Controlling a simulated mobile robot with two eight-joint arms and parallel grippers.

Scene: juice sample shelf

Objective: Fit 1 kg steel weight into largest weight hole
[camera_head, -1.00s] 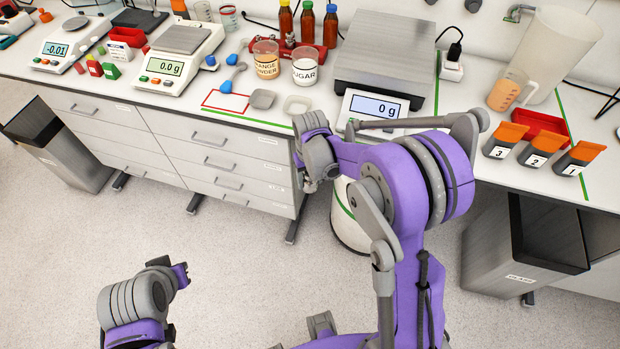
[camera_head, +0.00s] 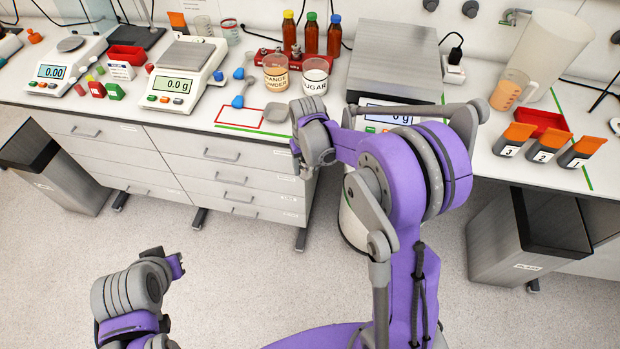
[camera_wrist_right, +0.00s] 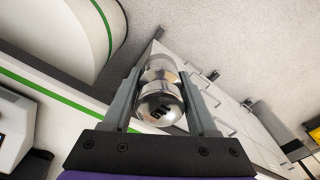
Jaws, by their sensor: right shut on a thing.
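A shiny steel weight (camera_wrist_right: 160,98) with dark lettering shows in the right wrist view, between the two grey fingers of my right gripper (camera_wrist_right: 158,75), which is shut on it. In the head view my right gripper (camera_head: 297,148) is at the bench's front edge, left of the large scale; its fingers and the weight are hard to make out there. A red block (camera_head: 268,57) with small shiny metal pieces stands at the back of the bench; its holes cannot be made out. My left gripper (camera_head: 176,266) is low over the floor, away from the bench, and its fingers are not clear.
An orange powder cup (camera_head: 275,74) and a sugar cup (camera_head: 314,78) stand between my right gripper and the red block. Several capped bottles (camera_head: 310,36) stand behind. The large scale (camera_head: 396,62) is to the right. A grey scoop (camera_head: 277,112) lies close by.

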